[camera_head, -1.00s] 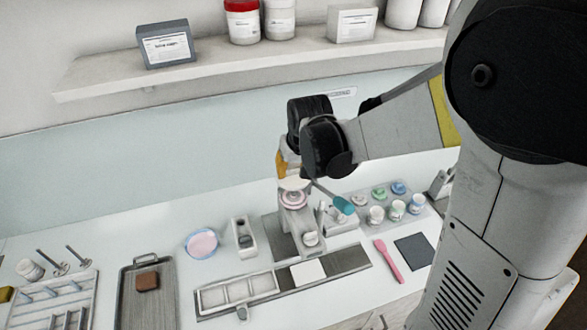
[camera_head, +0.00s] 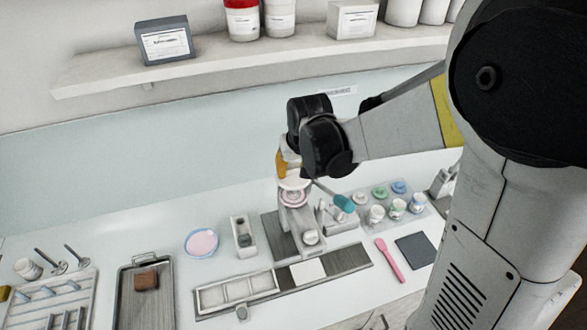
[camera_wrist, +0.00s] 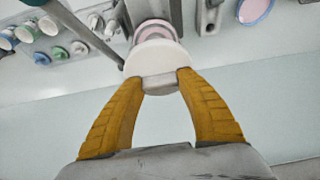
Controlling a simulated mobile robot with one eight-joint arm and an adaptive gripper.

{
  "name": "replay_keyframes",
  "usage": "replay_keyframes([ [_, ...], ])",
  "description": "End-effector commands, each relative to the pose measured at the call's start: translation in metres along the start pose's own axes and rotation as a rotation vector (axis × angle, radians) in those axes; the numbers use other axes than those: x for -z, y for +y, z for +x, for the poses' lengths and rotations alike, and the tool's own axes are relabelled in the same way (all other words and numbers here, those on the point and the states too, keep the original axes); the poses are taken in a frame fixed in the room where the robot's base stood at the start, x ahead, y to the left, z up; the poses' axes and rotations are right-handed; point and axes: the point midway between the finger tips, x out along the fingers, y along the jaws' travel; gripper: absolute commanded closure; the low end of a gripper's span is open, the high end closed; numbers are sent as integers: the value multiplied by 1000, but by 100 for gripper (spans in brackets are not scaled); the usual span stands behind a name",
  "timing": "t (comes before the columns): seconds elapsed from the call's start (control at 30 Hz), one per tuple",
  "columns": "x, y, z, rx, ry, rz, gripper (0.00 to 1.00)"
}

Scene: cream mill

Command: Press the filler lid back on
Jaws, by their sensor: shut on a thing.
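The filler lid (camera_wrist: 140,60) is a white disc with a block-like grip on its near side. My gripper (camera_wrist: 159,80) has its two yellow fingertips shut on that grip. In the head view the lid (camera_head: 294,183) sits at the top of the filler, under my gripper (camera_head: 288,167). The filler (camera_head: 293,200) is a grey stand with a pinkish round hopper, which also shows past the lid in the wrist view (camera_wrist: 154,30). The lid overlaps the hopper in the wrist view. I cannot tell whether it is seated or just above.
A teal-ended handle (camera_head: 343,204) slants out right of the filler. Beyond it is a rack of jars (camera_head: 398,208). A blue-rimmed pink dish (camera_head: 201,243), a narrow white holder (camera_head: 243,238) and a tray with a brown block (camera_head: 146,281) stand left. A shelf (camera_head: 240,65) runs above.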

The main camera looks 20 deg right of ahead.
Motion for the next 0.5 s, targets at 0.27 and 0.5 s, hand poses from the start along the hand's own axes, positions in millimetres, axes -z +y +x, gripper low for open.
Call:
replay_keyframes([
  [0.27,0,0,0,0,0,0,79],
  [0.5,0,0,0,0,0,0,33],
])
